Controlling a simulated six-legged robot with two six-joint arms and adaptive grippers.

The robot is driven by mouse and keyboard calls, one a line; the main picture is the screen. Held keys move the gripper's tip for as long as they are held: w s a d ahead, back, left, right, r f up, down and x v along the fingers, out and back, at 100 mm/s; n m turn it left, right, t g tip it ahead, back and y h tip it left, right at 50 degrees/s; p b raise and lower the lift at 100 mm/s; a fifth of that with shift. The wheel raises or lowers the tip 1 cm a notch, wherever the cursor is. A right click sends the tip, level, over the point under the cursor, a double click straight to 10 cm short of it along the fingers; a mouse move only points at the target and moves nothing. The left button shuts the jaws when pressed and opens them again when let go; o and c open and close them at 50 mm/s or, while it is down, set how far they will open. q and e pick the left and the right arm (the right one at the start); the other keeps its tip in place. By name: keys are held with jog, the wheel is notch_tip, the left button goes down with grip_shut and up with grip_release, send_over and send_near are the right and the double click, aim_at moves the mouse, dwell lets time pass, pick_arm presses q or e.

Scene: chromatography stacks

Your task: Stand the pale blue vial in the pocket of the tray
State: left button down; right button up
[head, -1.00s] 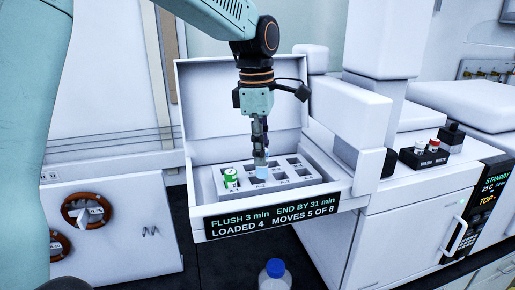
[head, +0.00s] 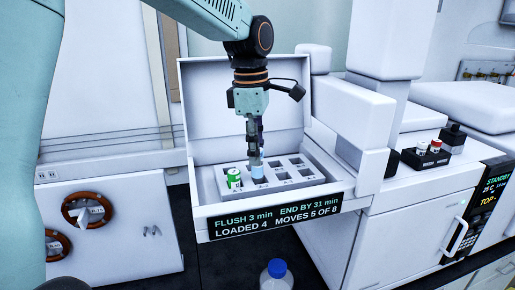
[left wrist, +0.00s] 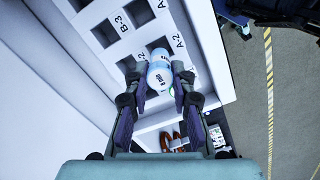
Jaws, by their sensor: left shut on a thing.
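The pale blue vial (head: 258,172) is upright in my left gripper (head: 257,157), over the front row of the white tray (head: 272,190). The fingers are shut on its upper part. In the left wrist view the vial (left wrist: 160,74) shows between the fingertips, with printed text on its side, near the pocket labelled A-2. Its lower end is at about the level of the tray top; I cannot tell whether it is inside a pocket. A green and white vial (head: 233,177) stands in the tray to its left. My right gripper is not in view.
The tray sits in an open white drawer-like box with a raised back panel (head: 240,95) and a front display (head: 275,219). Several pockets to the right are empty. A blue-capped bottle (head: 276,271) stands below.

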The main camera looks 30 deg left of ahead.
aim_at(258, 176)
pick_arm(q)
jog(key=shift+f, duration=0.25)
jog(key=shift+w+d+f+b, duration=0.15)
jog(key=shift+d+f+b, duration=0.15)
jog(key=shift+f, duration=0.1)
jog(key=shift+a+f, duration=0.25)
jog(key=shift+f, duration=0.25)
jog(key=shift+d+f+b, duration=0.2)
jog(key=shift+b, duration=0.1)
jog(key=shift+a, duration=0.15)
jog(key=shift+f, duration=0.2)
jog(key=shift+f, duration=0.4)
